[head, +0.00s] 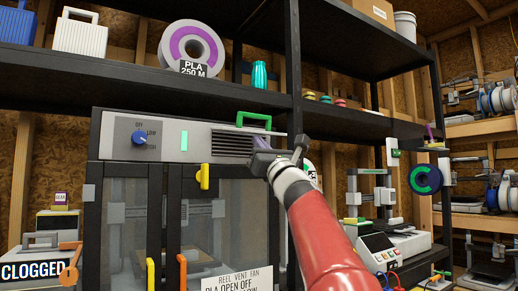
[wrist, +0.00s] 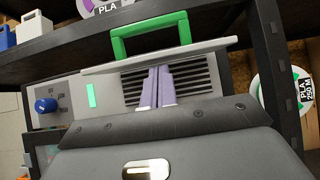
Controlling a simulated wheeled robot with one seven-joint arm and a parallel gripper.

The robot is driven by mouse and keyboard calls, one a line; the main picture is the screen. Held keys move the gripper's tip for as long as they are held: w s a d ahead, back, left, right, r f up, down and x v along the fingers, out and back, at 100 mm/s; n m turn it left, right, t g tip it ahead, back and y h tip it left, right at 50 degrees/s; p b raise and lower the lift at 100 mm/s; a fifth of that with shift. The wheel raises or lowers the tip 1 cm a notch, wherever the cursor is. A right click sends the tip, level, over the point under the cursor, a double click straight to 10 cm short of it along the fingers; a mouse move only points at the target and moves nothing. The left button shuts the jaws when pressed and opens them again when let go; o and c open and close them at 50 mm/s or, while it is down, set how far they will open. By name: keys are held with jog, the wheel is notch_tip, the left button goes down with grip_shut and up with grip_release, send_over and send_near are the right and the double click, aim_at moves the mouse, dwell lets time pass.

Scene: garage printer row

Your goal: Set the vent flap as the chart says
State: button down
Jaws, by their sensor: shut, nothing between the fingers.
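The vent flap (wrist: 160,52) is a light grey panel with a green handle (wrist: 150,34); it sticks out above a dark slotted grille (wrist: 195,78). In the head view the flap (head: 268,132) is a thin, near-level plate over the grille (head: 230,142). My gripper (wrist: 156,86) is shut and empty, its pale fingers together in front of the grille, below the flap. I cannot tell whether they touch it. It also shows in the head view (head: 274,152). The chart (head: 236,277) reads "REEL VENT FAN" and "PLA OPEN OFF"; its lower rows are cut off.
A blue fan knob (head: 138,137) marked OFF, LOW and a third setting is left of the grille. A purple spool (head: 193,48) labelled PLA 250 M stands on the shelf above. A black shelf post (head: 293,70) rises close to my gripper. A yellow handle (head: 203,176) sticks out below.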

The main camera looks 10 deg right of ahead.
jog(key=s+d+f+m+g+h+b, duration=0.1)
jog(key=s+d+f+m+g+h, duration=0.2)
jog(key=f+m, duration=0.5)
jog(key=s+d+f+m+g+h, duration=0.2)
jog(key=s+f+m+h, duration=0.2)
jog(key=s+f+m, duration=0.3)
jog(key=s+d+f+m+g+h+b, duration=0.1)
jog(key=s+d+f+m+g+h, duration=0.2)
jog(key=f+m, duration=0.65)
jog(key=s+a+f+m+g+p, duration=0.1)
jog(key=s+a+f+m+g, duration=0.2)
jog(key=f, duration=0.7)
jog(key=s+a+f+m+g+y+p, duration=0.1)
jog(key=s+a+f+m+g, duration=0.2)
jog(key=s+f+m, duration=0.4)
jog(key=s+a+f+m+g+y+p, duration=0.1)
jog(key=s+a+f+m+g, duration=0.2)
jog(key=s+f, duration=1)
jog(key=shift+s+a+m+g, duration=0.15)
jog(key=shift+a+m+g, duration=0.2)
jog(key=shift+m+g, duration=0.7)
jog(key=shift+f, duration=0.1)
